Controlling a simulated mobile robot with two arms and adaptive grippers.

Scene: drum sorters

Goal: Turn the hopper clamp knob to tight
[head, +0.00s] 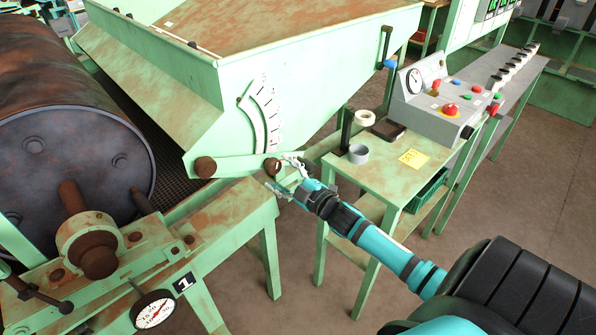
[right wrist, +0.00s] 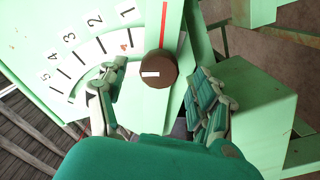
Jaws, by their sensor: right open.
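The hopper clamp knob (head: 272,167) is a round dark brown knob on the pale green lever arm (head: 232,165) at the hopper's lower corner. In the right wrist view the knob (right wrist: 158,70) carries a short white mark, lying roughly level across the picture. My right gripper (head: 285,173) is at the knob, its fingers spread. In the right wrist view the open right gripper (right wrist: 160,76) has one finger on each side of the knob, with visible gaps. The hopper (head: 235,85) has a numbered scale (head: 262,115). My left gripper is not in view.
A rusty drum (head: 60,130) fills the left. A green side table (head: 400,185) with a grey cup (head: 358,153), a tape roll (head: 365,118) and a yellow note (head: 412,158) stands right of the knob. A control box (head: 440,105) stands behind it.

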